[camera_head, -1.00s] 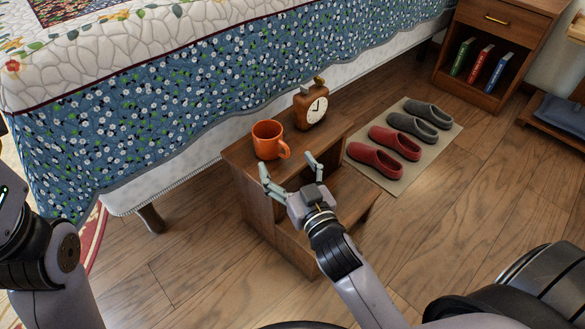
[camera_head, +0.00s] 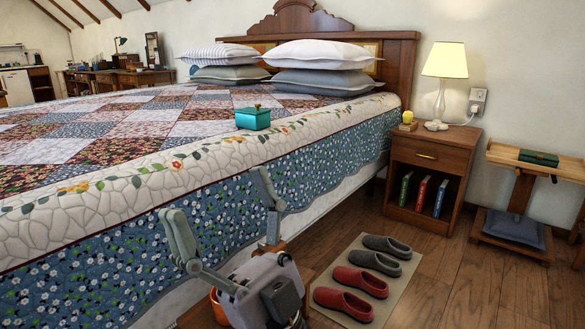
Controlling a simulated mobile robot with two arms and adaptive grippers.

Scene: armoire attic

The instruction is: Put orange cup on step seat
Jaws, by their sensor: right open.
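The orange cup (camera_head: 216,310) shows only as a sliver at the bottom edge, mostly hidden behind my right gripper. It appears to be at the wooden step (camera_head: 192,317), of which only a small brown part shows; whether the cup touches it I cannot tell. My right gripper (camera_head: 217,195) is in the lower middle, raised in front of the cup and the bed side. Its two grey fingers are spread wide with nothing between them. My left gripper is not in view.
The quilted bed (camera_head: 310,165) fills the left and middle. Red slippers (camera_head: 343,303) and grey slippers (camera_head: 387,246) lie on a beige mat (camera_head: 405,290). A nightstand (camera_head: 430,160) with a lamp (camera_head: 445,62) stands behind.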

